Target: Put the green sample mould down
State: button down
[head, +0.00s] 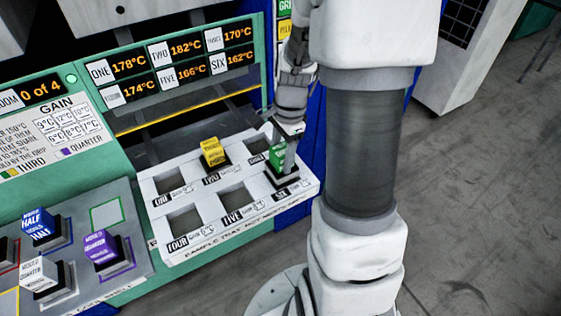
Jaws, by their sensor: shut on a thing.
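The green sample mould (276,157) is in my gripper (286,161), at the right end of the white sample tray (208,208). My gripper points down and is shut on it. Part of the mould is hidden by a finger. The dark slot area near the label SIX lies just below it. I cannot tell whether the mould's base touches the tray or hangs just above it. The yellow mould (212,152) stands upright in the tray's back row, by the label TWO.
Blue (39,224), purple (101,247) and white (39,274) moulds stand on a grey panel (124,225) at left. The temperature display (170,60) rises behind the tray. My arm blocks the view right of the tray. Open floor lies at right.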

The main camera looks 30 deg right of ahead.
aim_at(282, 164)
jog(key=shift+f, duration=1.4)
jog(key=shift+f+b, duration=0.2)
jog(key=shift+b, duration=0.1)
jog(key=shift+c, duration=1)
grip_release()
